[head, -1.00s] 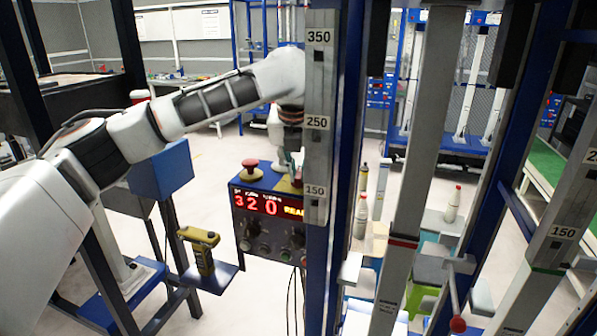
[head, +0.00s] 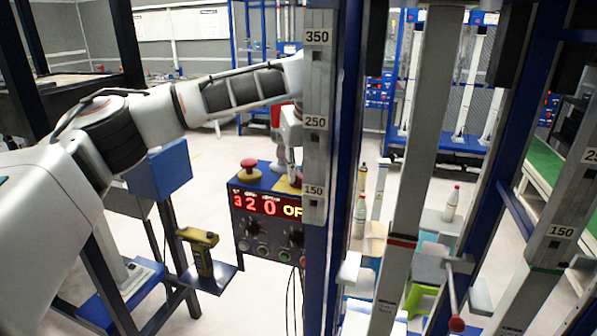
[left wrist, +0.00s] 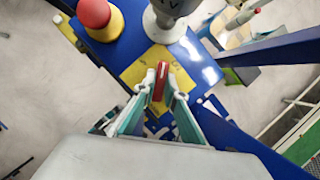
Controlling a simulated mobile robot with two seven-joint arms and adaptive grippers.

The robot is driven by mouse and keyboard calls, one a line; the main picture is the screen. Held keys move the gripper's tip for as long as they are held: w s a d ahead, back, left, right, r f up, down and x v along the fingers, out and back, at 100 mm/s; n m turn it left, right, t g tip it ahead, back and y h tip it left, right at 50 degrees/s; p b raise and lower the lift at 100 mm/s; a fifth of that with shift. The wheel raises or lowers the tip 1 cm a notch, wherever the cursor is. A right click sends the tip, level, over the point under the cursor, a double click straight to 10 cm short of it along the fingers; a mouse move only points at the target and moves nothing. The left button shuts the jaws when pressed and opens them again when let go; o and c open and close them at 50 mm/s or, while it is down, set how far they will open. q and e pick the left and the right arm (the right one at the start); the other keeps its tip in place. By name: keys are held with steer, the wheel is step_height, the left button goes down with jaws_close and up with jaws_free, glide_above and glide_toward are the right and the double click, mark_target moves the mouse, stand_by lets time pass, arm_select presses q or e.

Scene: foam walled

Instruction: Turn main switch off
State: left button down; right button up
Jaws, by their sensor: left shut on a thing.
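The main switch has a red handle (left wrist: 161,80) on a yellow plate (left wrist: 140,70) on top of the blue control box, seen in the left wrist view. My left gripper (left wrist: 161,84) is shut on the red handle, with one fingertip on each side of it. The handle lies roughly lengthwise between the fingers. In the head view, the blue control box (head: 243,230) has a red display (head: 265,204) reading 320 and the start of a word, "OF". The grey scale post hides the rest of that word and most of my left gripper. My right gripper is out of view.
A red mushroom button (head: 249,169) on a yellow base stands beside the switch plate. A grey scale post (head: 315,130) rises close in front of the box. A yellow handheld device (head: 200,250) stands on a blue shelf at the left.

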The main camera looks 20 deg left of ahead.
arm_select(q)
steer(key=c, duration=2.1)
jaws_free()
steer(key=shift+v, duration=3.8)
steer(key=shift+o, duration=0.4)
